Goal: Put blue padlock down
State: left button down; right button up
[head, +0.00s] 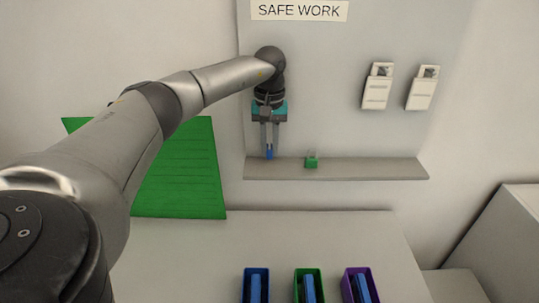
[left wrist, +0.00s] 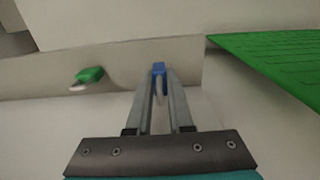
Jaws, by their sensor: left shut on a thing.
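The blue padlock (head: 269,154) is between the fingertips of my left gripper (head: 269,146), at the left part of a grey shelf (head: 365,169) below the SAFE WORK sign. My left gripper is shut on it and points down. In the left wrist view the padlock (left wrist: 158,69) shows at the tips of the fingers (left wrist: 159,88), its shackle between them. I cannot tell whether its underside touches the shelf. My right gripper is in neither view.
A green padlock (head: 311,162) stands on the shelf, right of the blue one. Two white switch boxes (head: 376,87) (head: 422,89) are on the panel. A green mat (head: 182,175) lies left. Blue, green and purple bins (head: 246,287) (head: 297,287) (head: 347,285) stand in front. The shelf's right part is clear.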

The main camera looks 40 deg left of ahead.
aim_at(270, 157)
pick_arm(q)
notch_tip(270, 157, down, 3)
jog(key=shift+r+p, duration=0.1)
jog(key=shift+p, duration=0.2)
jog(key=shift+w+a+f, duration=0.1)
jog(key=shift+w+f, duration=0.05)
jog(key=shift+f, duration=0.2)
jog(key=shift+f, duration=0.15)
jog(key=c, duration=0.8)
grip_release()
